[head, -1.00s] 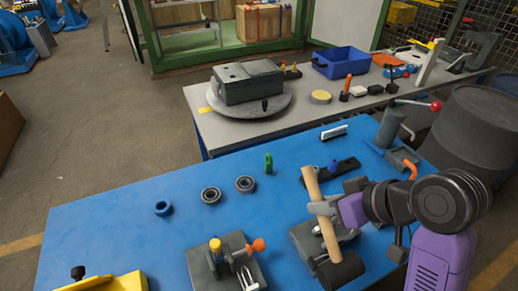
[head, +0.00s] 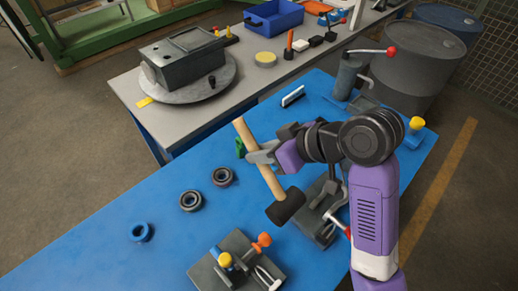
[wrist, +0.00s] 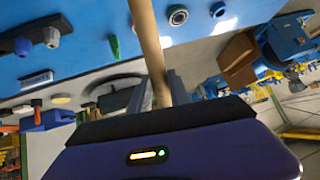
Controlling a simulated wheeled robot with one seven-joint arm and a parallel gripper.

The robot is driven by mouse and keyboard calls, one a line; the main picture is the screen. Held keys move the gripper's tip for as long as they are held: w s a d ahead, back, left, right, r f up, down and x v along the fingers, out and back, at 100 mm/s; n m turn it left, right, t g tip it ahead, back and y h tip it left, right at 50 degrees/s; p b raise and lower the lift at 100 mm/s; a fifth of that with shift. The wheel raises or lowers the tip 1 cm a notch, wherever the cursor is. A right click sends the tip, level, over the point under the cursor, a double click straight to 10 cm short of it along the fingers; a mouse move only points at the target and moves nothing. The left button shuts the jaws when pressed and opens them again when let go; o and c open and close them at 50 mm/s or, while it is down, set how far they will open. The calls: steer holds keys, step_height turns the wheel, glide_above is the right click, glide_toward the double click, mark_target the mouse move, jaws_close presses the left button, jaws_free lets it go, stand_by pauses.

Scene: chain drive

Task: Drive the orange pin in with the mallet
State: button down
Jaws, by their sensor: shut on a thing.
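My gripper (head: 262,156) is shut on the wooden handle of the mallet (head: 285,206). The mallet is held above the blue table, its black head toward the front and its handle end toward the back left. In the wrist view the handle (wrist: 148,40) runs up between the fingers; the head is out of that frame. The orange pin (head: 263,240) sticks out at the right side of a dark grey fixture (head: 232,262) that also carries a yellow knob and a blue part. The mallet head is above and behind the pin, apart from it.
A second dark fixture (head: 318,215) with a red-tipped lever stands right of the pin. A grey bench (head: 130,90) with a grey box on a turntable is behind.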

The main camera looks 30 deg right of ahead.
step_height(320, 180, down, 9)
steer(key=b, duration=0.6)
stand_by(0.5)
steer(key=shift+s+a, duration=0.1)
steer(key=shift+s+a+p, duration=0.85)
steer(key=shift+a, duration=1.8)
steer(key=d+r+p, duration=0.3)
steer(key=r+p, duration=0.1)
steer(key=r, duration=0.4)
steer(key=shift+w, duration=0.45)
